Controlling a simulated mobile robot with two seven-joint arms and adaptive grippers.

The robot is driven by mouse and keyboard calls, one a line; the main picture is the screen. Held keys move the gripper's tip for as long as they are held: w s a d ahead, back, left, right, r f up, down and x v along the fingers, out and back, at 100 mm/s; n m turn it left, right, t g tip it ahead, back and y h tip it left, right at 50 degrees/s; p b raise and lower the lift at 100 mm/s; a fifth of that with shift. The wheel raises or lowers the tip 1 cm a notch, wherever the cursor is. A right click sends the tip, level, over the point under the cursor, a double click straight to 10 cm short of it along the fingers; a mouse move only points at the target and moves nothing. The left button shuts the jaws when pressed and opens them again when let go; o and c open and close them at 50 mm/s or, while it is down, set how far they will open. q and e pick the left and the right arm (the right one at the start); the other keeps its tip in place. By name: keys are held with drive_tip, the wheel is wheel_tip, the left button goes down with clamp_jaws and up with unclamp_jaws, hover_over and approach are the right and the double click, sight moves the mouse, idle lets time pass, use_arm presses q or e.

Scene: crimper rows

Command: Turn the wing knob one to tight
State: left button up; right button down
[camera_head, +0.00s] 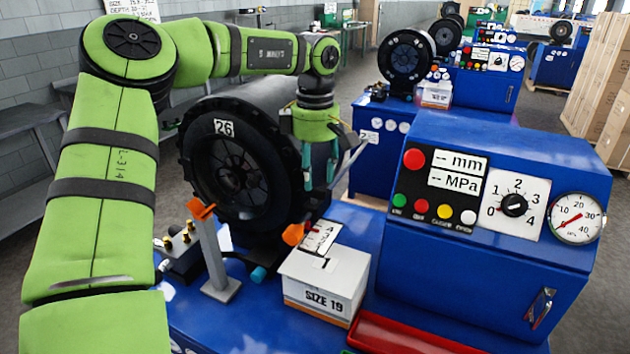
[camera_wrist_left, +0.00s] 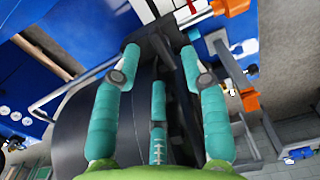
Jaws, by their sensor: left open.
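Two orange winged parts show in the head view: one (camera_head: 201,210) on top of a grey post and another (camera_head: 294,233) beside a numbered scale plate (camera_head: 322,237). I cannot tell which is wing knob one. In the left wrist view, orange parts show at the top (camera_wrist_left: 230,6) and at the right (camera_wrist_left: 250,100). My left gripper (camera_head: 320,187) points down above the scale plate, its teal fingers open. It also shows in the left wrist view (camera_wrist_left: 160,62), fingers spread with dark machine parts beyond. Contact with an orange part cannot be confirmed. My right gripper is out of view.
A black wheel marked 26 (camera_head: 223,127) stands behind the gripper. A white SIZE 19 box (camera_head: 324,283) and a red tray (camera_head: 400,340) are in front. A blue control cabinet (camera_head: 440,250) stands at right. Similar machines stand behind.

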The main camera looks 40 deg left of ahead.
use_arm(q)
wheel_tip(320, 180, up, 9)
drive_tip(key=shift+r, duration=0.2)
